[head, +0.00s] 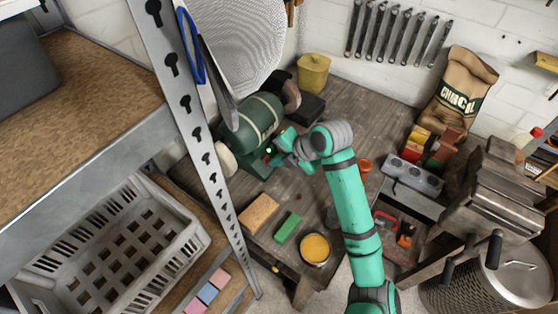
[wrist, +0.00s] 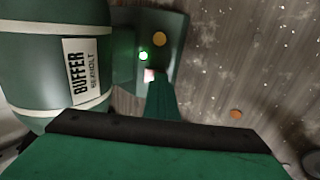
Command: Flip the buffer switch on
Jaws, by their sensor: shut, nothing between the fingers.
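The buffer (head: 252,122) is a green bench machine with a pale wheel at its near end, standing on the workbench against the wall. In the wrist view its body (wrist: 40,65) carries a "BUFFER" label. Beside the body is a green switch box (wrist: 125,70) with a glowing green light (wrist: 143,56) and a small pale pinkish switch (wrist: 149,75). My gripper (head: 273,158) is shut and empty at the switch box. In the wrist view its fingertip (wrist: 160,85) lies right by the switch and partly hides it; I cannot tell whether they touch.
A metal shelf post (head: 200,150) stands close left of the buffer. A sponge-like block (head: 258,213), a green block (head: 287,228) and a round tin (head: 315,249) lie at the bench's front. A yellow bin (head: 313,72) stands behind, and a vise (head: 490,200) at right.

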